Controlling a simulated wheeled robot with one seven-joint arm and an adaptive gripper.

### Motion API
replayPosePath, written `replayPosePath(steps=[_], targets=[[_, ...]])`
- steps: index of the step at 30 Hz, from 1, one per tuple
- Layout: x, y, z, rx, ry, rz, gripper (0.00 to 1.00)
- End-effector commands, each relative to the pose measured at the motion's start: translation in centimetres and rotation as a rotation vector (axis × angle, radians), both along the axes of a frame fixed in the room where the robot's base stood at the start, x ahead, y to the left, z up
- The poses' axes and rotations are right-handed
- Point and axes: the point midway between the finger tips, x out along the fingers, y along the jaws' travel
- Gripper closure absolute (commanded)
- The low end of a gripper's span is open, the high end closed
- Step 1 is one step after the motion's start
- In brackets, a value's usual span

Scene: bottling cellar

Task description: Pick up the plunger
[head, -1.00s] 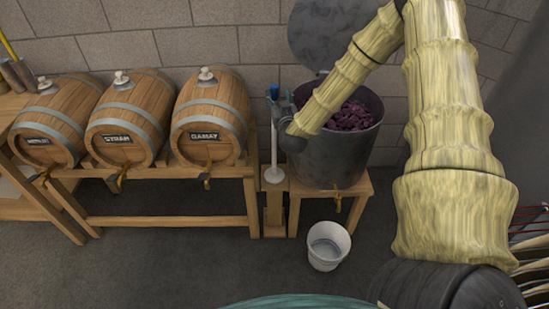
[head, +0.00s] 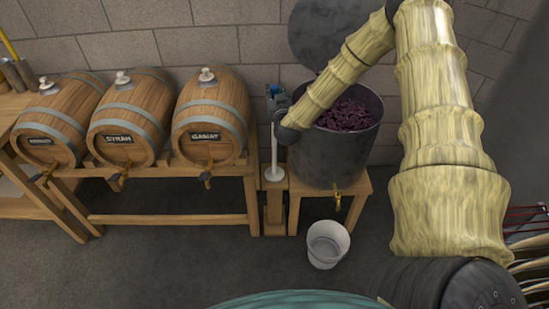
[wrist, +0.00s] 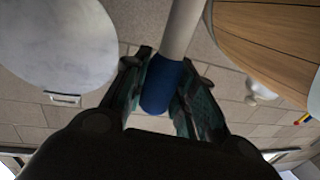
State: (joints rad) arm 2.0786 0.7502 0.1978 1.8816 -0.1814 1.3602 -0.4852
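The plunger (head: 274,150) is a white rod with a pale disc at its lower end. It stands upright between the barrel rack and the grey vat. Its blue grip (wrist: 163,85) shows in the wrist view, with the pale rod running up from it. My gripper (wrist: 163,95) has a finger on each side of the blue grip, both close against it, and looks shut on it. In the head view my gripper (head: 277,98) is at the plunger's top and partly hides it. The disc is low, by a narrow wooden stand (head: 273,215); I cannot tell whether they touch.
The grey vat (head: 333,158) of dark grapes stands on a wooden stool just right. Three barrels (head: 209,122) lie on a wooden rack (head: 165,219) at left. A white bucket (head: 327,245) is on the floor in front. The block wall is close behind.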

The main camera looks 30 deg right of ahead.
Motion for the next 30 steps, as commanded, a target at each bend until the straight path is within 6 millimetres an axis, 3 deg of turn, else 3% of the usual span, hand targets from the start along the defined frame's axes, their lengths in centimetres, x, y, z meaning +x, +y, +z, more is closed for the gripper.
replayPosePath(steps=[11, 30], targets=[[0.1, 0.0, 0.3, 0.000, -0.002, 0.000, 1.00], [0.1, 0.0, 3.6, 0.000, -0.003, 0.000, 1.00]])
